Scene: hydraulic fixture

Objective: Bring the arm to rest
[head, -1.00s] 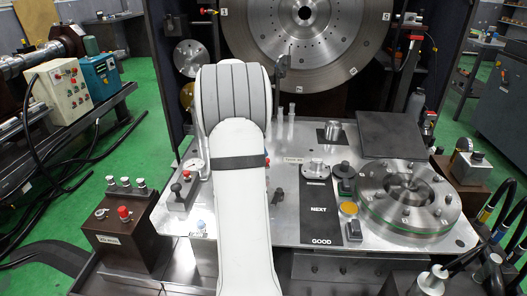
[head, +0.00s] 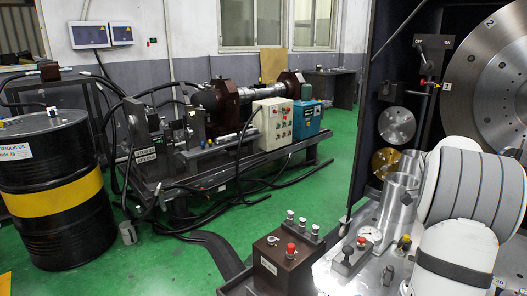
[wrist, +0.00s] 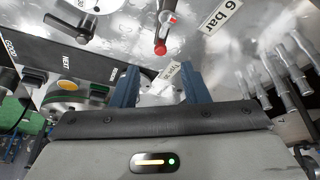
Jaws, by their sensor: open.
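My gripper (wrist: 158,86) shows in the wrist view with two blue fingers apart and nothing between them. It hangs over the shiny fixture plate (wrist: 122,48). A lever with a red tip (wrist: 160,46) lies beyond the fingertips, and a small label (wrist: 178,72) shows between the fingers. My white arm (head: 455,250) stands at the right edge of the head view; its gripper is hidden there. A "6 bar" label (wrist: 220,16) and several metal pegs (wrist: 290,65) are to the right in the wrist view. A yellow button (wrist: 67,86) is to the left.
In the head view, a dark box with a red button (head: 291,249) stands left of the plate. A black and yellow oil drum (head: 55,190) stands at far left. A machine bench with a cream control box (head: 272,122) is behind. Green floor (head: 300,200) lies open between.

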